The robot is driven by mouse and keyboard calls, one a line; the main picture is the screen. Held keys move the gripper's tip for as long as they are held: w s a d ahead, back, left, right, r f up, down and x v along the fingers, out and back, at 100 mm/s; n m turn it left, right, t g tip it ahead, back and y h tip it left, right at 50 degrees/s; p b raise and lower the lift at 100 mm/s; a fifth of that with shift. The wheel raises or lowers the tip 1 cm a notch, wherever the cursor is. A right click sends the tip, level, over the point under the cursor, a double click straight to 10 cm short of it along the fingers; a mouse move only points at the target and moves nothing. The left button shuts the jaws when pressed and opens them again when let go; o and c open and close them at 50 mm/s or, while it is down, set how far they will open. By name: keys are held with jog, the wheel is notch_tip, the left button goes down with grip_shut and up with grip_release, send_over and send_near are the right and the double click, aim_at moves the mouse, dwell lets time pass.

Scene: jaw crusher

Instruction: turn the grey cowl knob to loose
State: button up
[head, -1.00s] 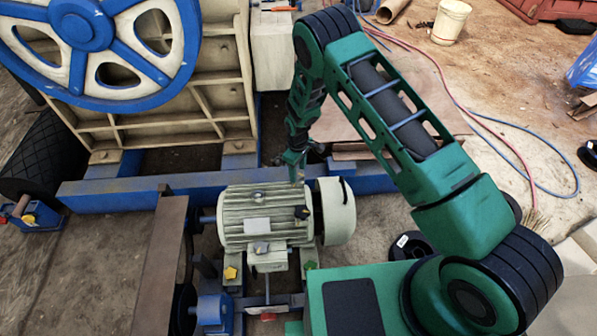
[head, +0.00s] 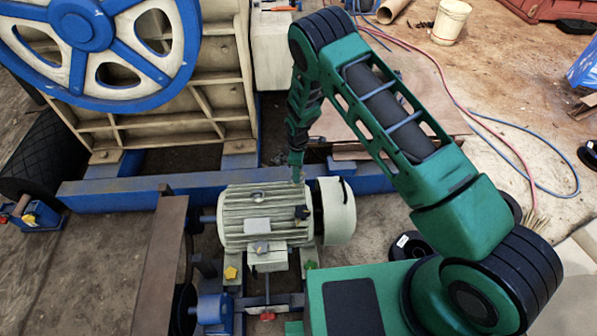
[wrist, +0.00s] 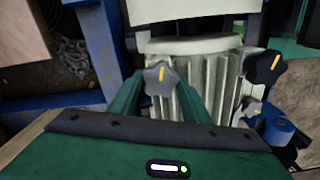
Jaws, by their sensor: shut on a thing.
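The grey cowl knob (wrist: 161,77) is star-shaped, with a yellow mark on top that runs nearly up and down in the wrist view. My gripper (wrist: 160,84) has one green finger on each side of it and is shut on it. In the head view my gripper (head: 297,178) points down at the far edge of the pale ribbed motor (head: 238,222), near its cowl (head: 337,212). There the gripper hides the grey knob. The motor also shows in the wrist view (wrist: 215,85).
A black star knob (wrist: 266,68) with a yellow mark stands close to the right of the gripped knob. A blue beam (head: 120,194) runs behind the motor. A rusty plate (head: 160,265) stands to its left.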

jog(key=shift+w+d, duration=0.15)
jog(key=shift+d, duration=0.05)
jog(key=o, duration=1)
jog(key=shift+o, duration=0.2)
jog(key=shift+a, duration=0.1)
notch_tip(320, 180, up, 11)
jog(key=shift+f, duration=0.15)
